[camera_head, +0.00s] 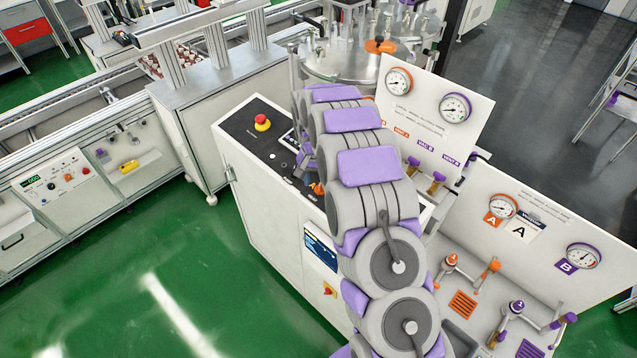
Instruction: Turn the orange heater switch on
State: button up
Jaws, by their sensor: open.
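An orange switch knob (318,188) sits on the dark control panel (240,131) on top of the white cabinet, close to the left side of my arm. The knob is small and partly crowded by the arm, so I cannot tell its setting. My gripper (307,163) shows only in part at the arm's left side, above the panel and just behind the knob. It is open, and I see nothing held in it. Its fingertips are mostly hidden, and I cannot tell whether they touch the knob.
A red emergency button (262,123) on a yellow base stands on the same panel. A display screen (321,250) and a red-yellow switch (329,289) are on the cabinet's front. Gauge boards (436,108) stand to the right. The green floor (130,270) is clear at left.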

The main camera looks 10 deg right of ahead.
aim_at(320, 189)
jog(key=shift+f, duration=1.1)
jog(key=shift+c, duration=0.3)
jog(key=shift+d, duration=0.1)
jog(key=c, duration=1)
